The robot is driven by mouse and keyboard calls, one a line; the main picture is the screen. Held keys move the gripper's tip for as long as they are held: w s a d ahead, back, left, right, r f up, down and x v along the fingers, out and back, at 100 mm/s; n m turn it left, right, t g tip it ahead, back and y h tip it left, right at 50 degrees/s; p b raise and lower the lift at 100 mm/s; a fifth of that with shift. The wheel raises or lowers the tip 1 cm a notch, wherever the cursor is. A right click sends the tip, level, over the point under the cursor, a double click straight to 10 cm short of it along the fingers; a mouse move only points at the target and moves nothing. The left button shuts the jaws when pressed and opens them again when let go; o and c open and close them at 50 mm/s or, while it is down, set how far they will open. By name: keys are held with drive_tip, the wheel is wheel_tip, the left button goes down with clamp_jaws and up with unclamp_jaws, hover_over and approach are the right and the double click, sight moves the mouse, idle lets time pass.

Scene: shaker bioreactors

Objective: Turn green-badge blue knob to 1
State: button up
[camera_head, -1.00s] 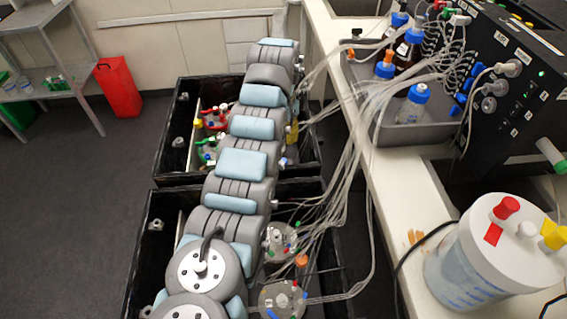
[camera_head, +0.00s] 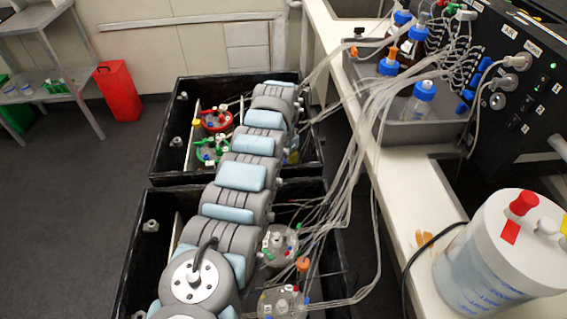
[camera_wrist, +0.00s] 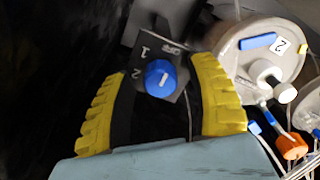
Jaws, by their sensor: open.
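A blue knob (camera_wrist: 161,78) with a short white pointer line sits on a dark grey plate marked OFF, 1 and 2 in the wrist view. The pointer runs roughly up and down in that view; I cannot tell exactly which mark it meets. My gripper (camera_wrist: 160,70) is open, its two yellow-ridged fingers on either side of the knob with visible gaps. No green badge shows beside this knob. In the head view, my arm hides the knob and gripper. A vessel with a green ring (camera_head: 210,150) stands in the far black box.
A round vessel lid (camera_wrist: 262,55) with a white "2" badge and a blue bar lies close right of the fingers. Two black boxes hold vessels, including a red-ringed one (camera_head: 215,120). Tubes (camera_head: 345,170) run to the bench. A white drum (camera_head: 500,260) stands at right.

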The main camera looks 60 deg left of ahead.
drive_tip(key=shift+c, duration=0.2)
clamp_jaws()
drive_tip(key=shift+p, duration=0.35)
drive_tip(key=shift+w+r+n+p, duration=0.1)
drive_tip(key=shift+r+n+p, duration=0.05)
drive_tip(key=shift+n+p, duration=0.7)
drive_tip(key=shift+n, duration=0.95)
drive_tip(key=n+b, duration=0.1)
drive_tip(key=n, duration=0.1)
drive_tip(key=n+b, duration=0.1)
drive_tip(key=n, duration=0.1)
drive_tip(key=shift+f, duration=0.3)
drive_tip(key=shift+n+b, duration=1)
drive_tip(key=shift+n, duration=1)
drive_tip(key=shift+r, duration=0.1)
